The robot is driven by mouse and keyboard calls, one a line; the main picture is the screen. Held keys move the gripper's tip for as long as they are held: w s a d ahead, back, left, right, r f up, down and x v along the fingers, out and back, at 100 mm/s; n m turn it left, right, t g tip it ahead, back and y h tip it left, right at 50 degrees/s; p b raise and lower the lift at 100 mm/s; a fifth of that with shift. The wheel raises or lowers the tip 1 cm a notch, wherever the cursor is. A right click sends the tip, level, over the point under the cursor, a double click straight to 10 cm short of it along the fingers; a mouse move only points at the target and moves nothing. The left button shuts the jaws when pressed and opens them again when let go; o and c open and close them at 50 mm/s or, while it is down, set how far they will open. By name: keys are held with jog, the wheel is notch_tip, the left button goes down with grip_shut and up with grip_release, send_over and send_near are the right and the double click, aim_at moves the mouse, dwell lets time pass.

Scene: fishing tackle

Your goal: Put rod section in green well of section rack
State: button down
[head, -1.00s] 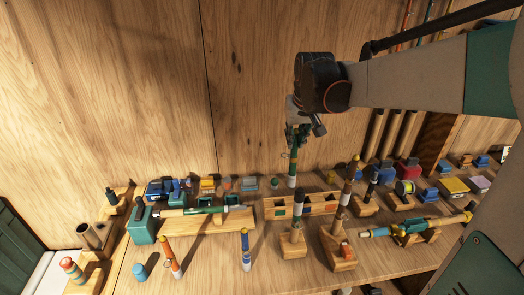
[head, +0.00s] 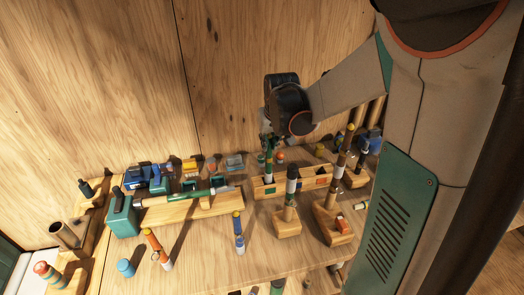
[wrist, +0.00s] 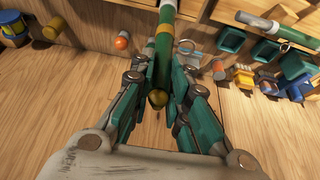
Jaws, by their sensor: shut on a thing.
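My gripper (head: 267,148) is shut on the green rod section (head: 268,167), which is upright with a pale lower band. In the wrist view the gripper (wrist: 160,92) has its fingers on both sides of the rod section (wrist: 161,50), near its gold-coloured end. The section rack (head: 283,187) is a low wooden block with coloured patches on its front. The rod's lower end is at the rack's left part in the head view. I cannot tell whether it is inside a well or just behind or above it. The well colours are too small to read surely.
A dark-and-pale rod piece stands in a wooden stand (head: 286,222) before the rack, with another stand (head: 333,225) to its right. A green-handled rod lies on a wooden cradle (head: 190,212) to the left. Small boxes line the back.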

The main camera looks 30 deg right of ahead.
aim_at(270, 149)
jog(key=shift+f+b, duration=0.6)
jog(key=shift+f, duration=2.1)
jog(key=c, duration=1.5)
grip_release()
jog(key=shift+c, duration=0.2)
jog(key=p+v, duration=0.3)
jog(key=v, duration=0.9)
